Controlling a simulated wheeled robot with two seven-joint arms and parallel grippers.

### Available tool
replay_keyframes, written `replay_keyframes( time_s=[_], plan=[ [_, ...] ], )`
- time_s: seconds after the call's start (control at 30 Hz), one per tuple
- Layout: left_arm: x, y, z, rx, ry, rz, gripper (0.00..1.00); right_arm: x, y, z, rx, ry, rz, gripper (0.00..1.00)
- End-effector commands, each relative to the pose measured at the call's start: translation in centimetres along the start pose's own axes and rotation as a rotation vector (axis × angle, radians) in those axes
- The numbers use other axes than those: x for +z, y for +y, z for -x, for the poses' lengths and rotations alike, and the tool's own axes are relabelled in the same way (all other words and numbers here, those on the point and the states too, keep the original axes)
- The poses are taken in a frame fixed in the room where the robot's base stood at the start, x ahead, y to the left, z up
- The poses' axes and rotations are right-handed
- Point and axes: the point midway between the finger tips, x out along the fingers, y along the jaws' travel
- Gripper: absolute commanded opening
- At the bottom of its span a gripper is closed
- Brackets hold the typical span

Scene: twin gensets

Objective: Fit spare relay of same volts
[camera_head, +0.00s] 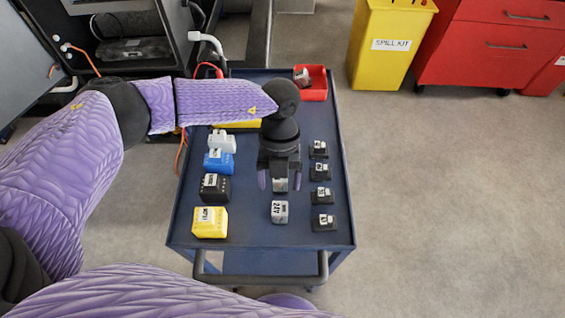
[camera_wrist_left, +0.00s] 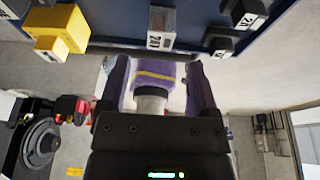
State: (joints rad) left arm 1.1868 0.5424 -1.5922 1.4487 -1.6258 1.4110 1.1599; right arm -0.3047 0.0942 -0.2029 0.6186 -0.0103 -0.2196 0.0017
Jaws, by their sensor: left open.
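My left gripper (camera_head: 280,181) points down over the middle of the blue cart top, its two fingers apart. A grey relay (camera_head: 280,186) shows between the fingertips, partly hidden by the gripper; I cannot tell whether they touch it. A second grey relay (camera_head: 279,213), labelled 24V, stands just in front. A grey labelled relay (camera_wrist_left: 161,30) also shows at the top of the left wrist view, beyond the open fingers (camera_wrist_left: 160,85). What lies between the fingers in that view is unclear. My right gripper is not in view.
Left on the cart (camera_head: 245,262) stand white (camera_head: 221,141), blue (camera_head: 219,162), black (camera_head: 215,187) and yellow (camera_head: 209,222) blocks. Several small black labelled parts (camera_head: 323,222) line the right. A red bin (camera_head: 313,84) sits at the back. An open cabinet (camera_head: 130,50) stands behind left.

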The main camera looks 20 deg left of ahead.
Motion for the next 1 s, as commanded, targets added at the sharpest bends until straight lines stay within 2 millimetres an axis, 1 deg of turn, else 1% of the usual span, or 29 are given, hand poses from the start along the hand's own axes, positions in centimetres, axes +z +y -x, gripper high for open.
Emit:
replay_keyframes(
  time_s=[0.03,0.17,0.4,0.6,1.0],
  plan=[
    [0.1,0.0,-1.4,0.001,0.003,0.000,0.79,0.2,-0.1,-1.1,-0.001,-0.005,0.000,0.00],
    [0.1,-0.1,-3.6,-0.002,0.004,-0.002,0.79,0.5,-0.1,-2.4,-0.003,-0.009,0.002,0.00],
    [0.0,-0.1,-6.7,-0.002,0.004,-0.001,0.79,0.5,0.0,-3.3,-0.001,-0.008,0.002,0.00],
    [-0.1,-0.1,-7.6,-0.004,0.003,-0.002,0.79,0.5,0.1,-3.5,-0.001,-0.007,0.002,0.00],
    [-0.1,-0.1,-7.6,-0.004,0.002,-0.002,0.79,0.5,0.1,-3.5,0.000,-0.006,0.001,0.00]
  ],
)
